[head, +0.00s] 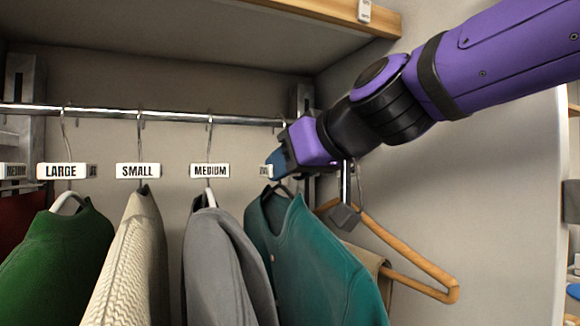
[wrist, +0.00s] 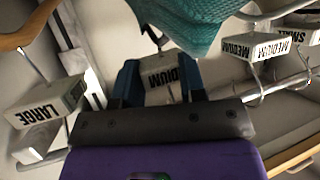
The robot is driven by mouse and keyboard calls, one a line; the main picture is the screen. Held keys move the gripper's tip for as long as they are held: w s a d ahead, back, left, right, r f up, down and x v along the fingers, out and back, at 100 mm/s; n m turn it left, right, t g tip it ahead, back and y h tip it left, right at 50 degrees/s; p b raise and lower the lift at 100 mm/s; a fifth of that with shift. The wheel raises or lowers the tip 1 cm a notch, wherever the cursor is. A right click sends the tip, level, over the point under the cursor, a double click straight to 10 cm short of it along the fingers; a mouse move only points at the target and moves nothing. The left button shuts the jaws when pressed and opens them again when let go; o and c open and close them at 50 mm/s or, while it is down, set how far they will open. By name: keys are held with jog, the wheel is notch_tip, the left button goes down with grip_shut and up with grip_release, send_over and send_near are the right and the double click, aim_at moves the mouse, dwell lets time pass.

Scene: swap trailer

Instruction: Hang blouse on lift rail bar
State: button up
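A teal blouse (head: 310,250) hangs on a dark hanger at the right end of the row of clothes. Its knit fabric shows at the top of the wrist view (wrist: 185,22). My gripper (head: 272,163) is at the neck of its hanger. In the wrist view its two blue fingers flank a white MEDIUM tag (wrist: 163,78) and appear closed on it. The lift rail bar (head: 170,115) runs horizontally behind the tags. A hook shows at the bar just left of my gripper; whether the blouse's own hook rests on the bar is hard to tell.
A green garment (head: 60,255), a cream knit (head: 130,260) and a grey jacket (head: 225,265) hang to the left. A wooden hanger (head: 415,258) with tan cloth (head: 365,260) hangs close on the right. A wooden-edged shelf (head: 330,15) is above. The wall is at right.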

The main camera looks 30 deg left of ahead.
jog(key=shift+d, duration=0.1)
jog(key=v, duration=1)
jog(key=shift+d+r, duration=0.2)
jog(key=shift+d, duration=0.05)
jog(key=shift+s, duration=0.2)
